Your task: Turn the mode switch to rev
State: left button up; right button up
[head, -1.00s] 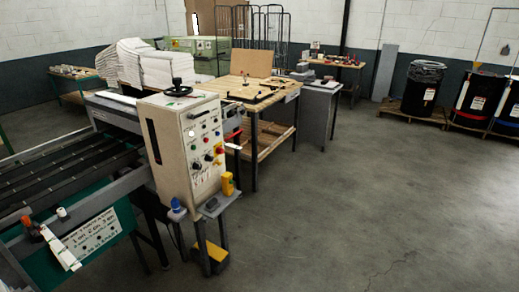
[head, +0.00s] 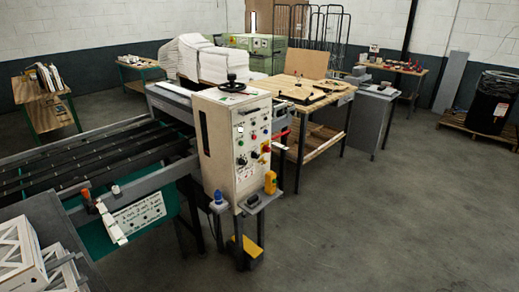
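A cream control cabinet (head: 222,150) stands in the middle of the head view, at the end of a roller or slat conveyor. Its narrow right-hand panel (head: 250,142) carries several knobs, lamps and buttons, and a dark handwheel sits on top. Two dark knobs show low on the panel, one (head: 242,161) above a white dial plate. The labels are too small to read, so I cannot tell which knob is the mode switch or how it is set. Neither of my grippers is in view.
The conveyor (head: 90,160) fills the left, with white boxed filters (head: 22,255) at the lower left. A yellow foot pedal (head: 246,248) lies below the cabinet. A wooden workbench (head: 305,90) stands behind it. The concrete floor (head: 400,220) at the right is clear.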

aim_at(255, 155)
jog(key=z, duration=0.5)
jog(key=i, duration=1.6)
jog(key=u, duration=0.05)
